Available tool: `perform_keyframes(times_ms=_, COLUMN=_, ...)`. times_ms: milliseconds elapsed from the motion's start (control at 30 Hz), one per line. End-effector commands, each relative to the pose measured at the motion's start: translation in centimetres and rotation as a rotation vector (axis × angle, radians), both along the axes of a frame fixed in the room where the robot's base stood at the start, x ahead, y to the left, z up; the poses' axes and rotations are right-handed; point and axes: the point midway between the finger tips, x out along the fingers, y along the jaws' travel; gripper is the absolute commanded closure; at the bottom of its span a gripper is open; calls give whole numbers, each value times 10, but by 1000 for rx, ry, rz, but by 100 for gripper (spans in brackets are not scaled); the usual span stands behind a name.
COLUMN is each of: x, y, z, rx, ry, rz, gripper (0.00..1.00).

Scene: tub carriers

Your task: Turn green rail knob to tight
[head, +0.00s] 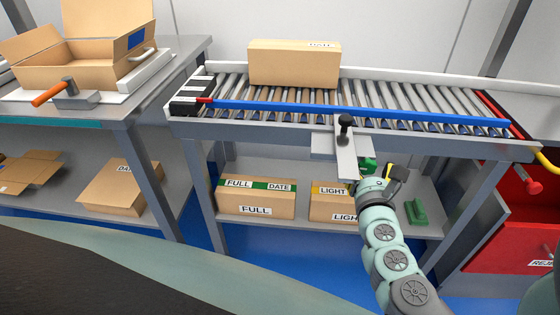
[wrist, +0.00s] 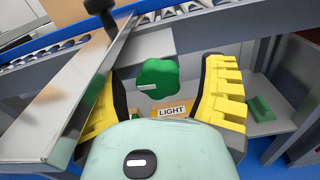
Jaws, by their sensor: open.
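The green rail knob (wrist: 158,78) shows in the wrist view, lobed, with a small white pointer mark on its left part. In the head view the knob (head: 367,165) is partly hidden behind my gripper, below the conveyor's front rail. My gripper (wrist: 165,88) is open, with its yellow-padded fingers on either side of the knob. In the wrist view gaps show between the knob and both fingers. In the head view my gripper (head: 378,175) is just in front of the knob. The tight and loose markings cannot be read.
A grey metal plate (wrist: 65,105) with a black knob (head: 345,121) stands close left of my gripper. The roller conveyor (head: 430,106) with a blue rail (head: 330,108) is above. Cartons labelled FULL (head: 250,200) and LIGHT (head: 328,203) and a green block (head: 417,212) lie on the shelf below.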

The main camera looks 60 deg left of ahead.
Motion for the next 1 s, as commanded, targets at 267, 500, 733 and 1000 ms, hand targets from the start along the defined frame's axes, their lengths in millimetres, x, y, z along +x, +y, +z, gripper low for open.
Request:
perform_keyframes(times_ms=267, x=-20, y=-21, z=-1, rx=-3, ry=1, rz=5, gripper=29)
perform_keyframes(times_ms=500, x=-45, y=-50, z=-1, rx=-4, ry=4, rz=7, gripper=29)
perform_keyframes(times_ms=733, x=-66, y=-74, z=-1, rx=-3, ry=1, rz=7, gripper=29)
perform_keyframes(times_ms=1000, x=-78, y=-88, z=0, rx=-1, ry=2, rz=6, gripper=29)
